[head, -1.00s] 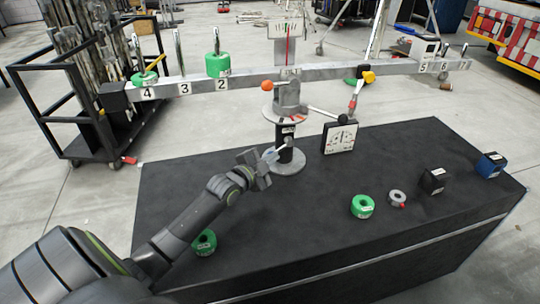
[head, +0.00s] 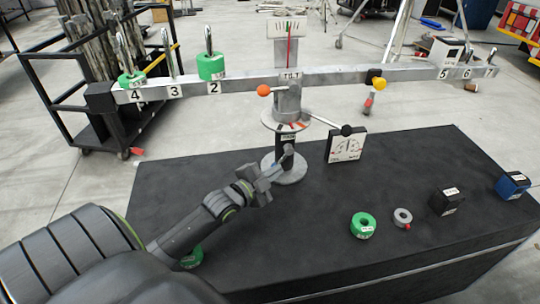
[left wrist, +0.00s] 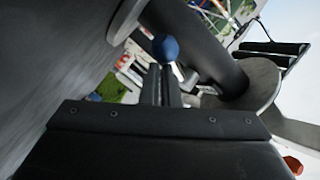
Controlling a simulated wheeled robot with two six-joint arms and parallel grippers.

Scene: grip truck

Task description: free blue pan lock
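The pan lock's blue round knob (left wrist: 165,47) shows in the left wrist view, just beyond my fingertips; whether they touch it is unclear. In the head view the lock sits low on the grey post (head: 288,135) of the balance stand, mostly hidden by my gripper. My left gripper (head: 277,165) is at the post's near left side, above the round foot. In the left wrist view its fingers (left wrist: 166,85) lie close together, with nothing visible between them. My right gripper is out of view.
The balance beam (head: 340,78) crosses above, carrying green weights (head: 211,67) at left. An orange knob (head: 263,90) and black-knobbed lever (head: 346,130) flank the post. A dial box (head: 346,147) stands right of it. Loose weights (head: 363,225) and blocks (head: 446,201) lie at the black table's right.

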